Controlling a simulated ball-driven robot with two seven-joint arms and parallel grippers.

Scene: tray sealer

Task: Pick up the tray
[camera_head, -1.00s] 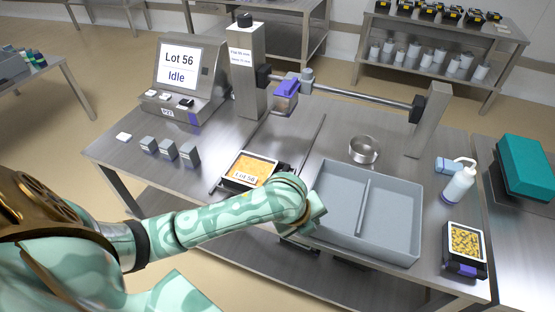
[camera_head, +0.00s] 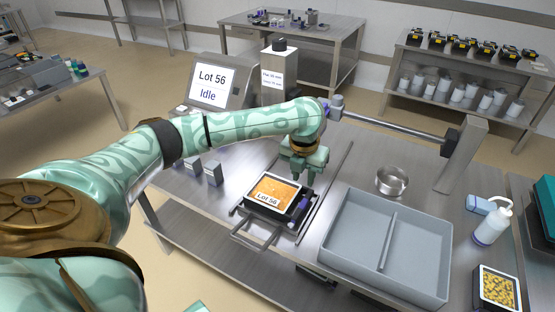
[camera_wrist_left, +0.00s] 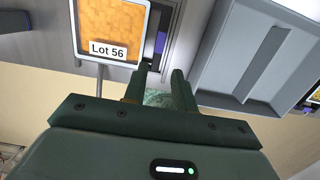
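In the left wrist view the tray (camera_wrist_left: 143,32) is at the upper left, beyond the fingers. My left gripper (camera_head: 299,180) points down near the tray's back right edge. Its fingers are apart with nothing between them, which the left wrist view (camera_wrist_left: 158,85) also shows. Contact with the tray cannot be told. My right gripper is not in view.
A grey two-part bin (camera_head: 340,262) stands right of the tray. A metal bowl (camera_head: 392,184), a spray bottle (camera_head: 490,226) and a second tray with yellow pieces (camera_head: 515,302) are farther right. The screen (camera_head: 212,82) reads "Lot 56 Idle". Small grey blocks (camera_head: 213,173) stand left of the tray.

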